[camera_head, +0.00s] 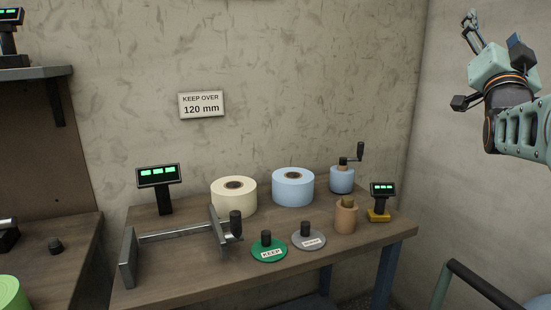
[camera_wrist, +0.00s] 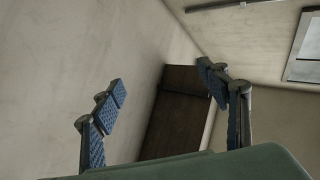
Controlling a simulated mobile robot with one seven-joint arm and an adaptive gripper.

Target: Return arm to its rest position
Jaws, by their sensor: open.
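My gripper (camera_head: 472,28) is raised at the top right of the head view, high above the right end of the workbench and well apart from everything on it. In the wrist view, its two blue-padded fingers (camera_wrist: 163,100) stand wide apart with nothing between them. Beyond them are bare wall and a dark brown panel (camera_wrist: 180,115). My arm enters the head view from the right edge.
The workbench (camera_head: 190,290) holds a cream roll (camera_head: 234,205), a blue roll (camera_head: 293,192), a metal roller stand (camera_head: 128,260), a green KEEP disc (camera_head: 268,252), a grey disc (camera_head: 308,243) and green-lit displays (camera_head: 158,176). A dark rail (camera_head: 485,285) is at lower right. Air around my gripper is clear.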

